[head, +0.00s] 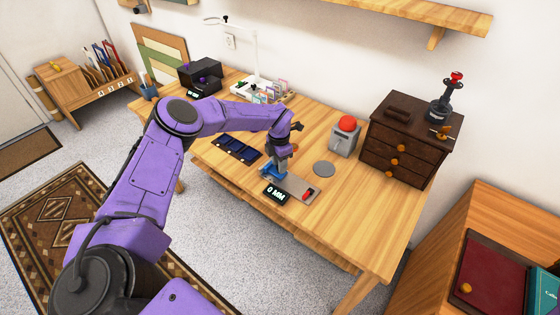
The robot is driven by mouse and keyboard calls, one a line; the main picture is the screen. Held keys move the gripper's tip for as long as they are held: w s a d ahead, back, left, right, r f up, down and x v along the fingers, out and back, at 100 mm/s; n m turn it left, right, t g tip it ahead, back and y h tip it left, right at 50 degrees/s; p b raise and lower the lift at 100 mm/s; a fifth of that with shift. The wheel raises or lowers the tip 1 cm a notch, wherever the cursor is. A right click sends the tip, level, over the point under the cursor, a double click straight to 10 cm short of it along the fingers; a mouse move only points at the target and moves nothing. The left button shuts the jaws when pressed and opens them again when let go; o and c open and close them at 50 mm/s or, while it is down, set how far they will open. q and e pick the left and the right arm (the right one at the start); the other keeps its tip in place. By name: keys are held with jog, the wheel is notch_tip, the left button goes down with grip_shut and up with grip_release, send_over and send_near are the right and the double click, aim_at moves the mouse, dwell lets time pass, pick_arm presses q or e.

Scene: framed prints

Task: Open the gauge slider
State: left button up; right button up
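The gauge (297,183) lies on the wooden desk, a grey plate with a blue upright part (268,171) at its left end and a red piece (308,194) near its right end. A black display (275,194) at its front reads "0 MM". My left gripper (283,161) points down beside and above the blue part. Its fingertips are small and partly hidden, so I cannot tell whether they touch the gauge or grip anything. My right gripper is not in view.
The desk (365,207) is clear at front right. A grey disc (324,169), a grey box with a red dome (346,134) and a dark drawer cabinet (408,140) stand right of the gauge. Dark blue panels (236,149) lie to its left. A shelf (430,12) hangs above.

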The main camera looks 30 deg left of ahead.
pick_arm(q)
jog(key=shift+s+d, duration=0.1)
jog(key=shift+d, duration=0.05)
jog(key=shift+f, duration=0.1)
grip_shut()
jog(key=d+b, duration=0.1)
jog(key=d, duration=0.1)
jog(key=d+b, duration=0.1)
jog(key=d, duration=0.1)
jog(key=d+b, duration=0.1)
jog(key=d, duration=0.2)
jog(key=shift+s+d, duration=0.1)
jog(key=shift+s, duration=0.2)
grip_release()
